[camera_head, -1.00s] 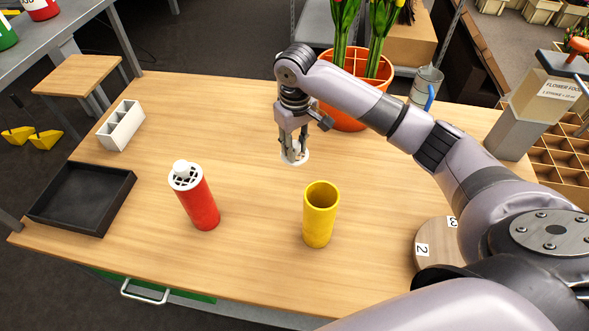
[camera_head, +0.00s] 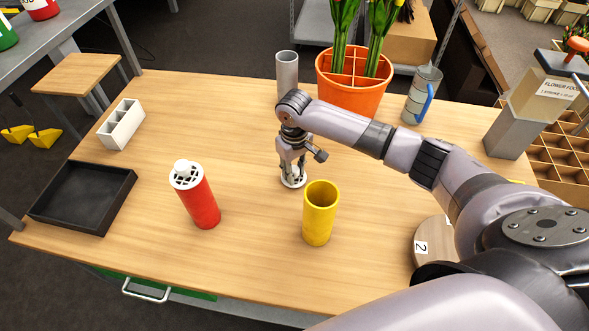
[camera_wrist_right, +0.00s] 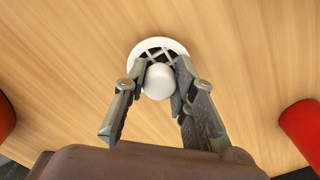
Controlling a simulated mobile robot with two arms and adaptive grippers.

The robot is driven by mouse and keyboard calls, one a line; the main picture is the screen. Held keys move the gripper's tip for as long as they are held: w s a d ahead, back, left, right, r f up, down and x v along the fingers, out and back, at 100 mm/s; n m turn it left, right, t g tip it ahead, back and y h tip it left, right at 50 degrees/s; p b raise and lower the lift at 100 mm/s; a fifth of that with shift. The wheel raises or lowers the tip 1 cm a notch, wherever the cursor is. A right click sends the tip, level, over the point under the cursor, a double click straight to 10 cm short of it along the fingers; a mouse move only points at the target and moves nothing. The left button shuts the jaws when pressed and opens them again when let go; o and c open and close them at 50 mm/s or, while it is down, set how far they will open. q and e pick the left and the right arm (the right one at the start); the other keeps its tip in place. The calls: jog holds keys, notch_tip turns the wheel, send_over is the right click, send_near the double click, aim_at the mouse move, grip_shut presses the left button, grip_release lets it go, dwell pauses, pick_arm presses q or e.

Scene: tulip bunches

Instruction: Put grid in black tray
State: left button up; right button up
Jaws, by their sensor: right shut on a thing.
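My right gripper (camera_head: 292,172) points down behind the yellow vase (camera_head: 318,222) and is shut on the knob of a round white grid (camera_head: 294,183). In the right wrist view, the grid (camera_wrist_right: 150,46) and its white knob (camera_wrist_right: 158,82) show between the fingers of the gripper (camera_wrist_right: 159,90). The grid appears just above the table. The yellow vase stands upright with an open top. A second white grid (camera_head: 184,182) with a knob sits on top of the red vase (camera_head: 203,208). The black tray (camera_head: 125,199) lies empty at the table's left. My left gripper is not in view.
A white compartment box (camera_head: 121,131) stands behind the tray. An orange pot (camera_head: 352,96) with dividers, a grey cylinder (camera_head: 287,70) and a grey jug (camera_head: 420,105) stand at the back. A round board (camera_head: 436,239) lies at the right. Table between tray and red vase is clear.

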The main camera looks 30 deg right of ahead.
jog(key=shift+f, duration=0.15)
jog(key=o, duration=0.9)
jog(key=shift+o, duration=0.2)
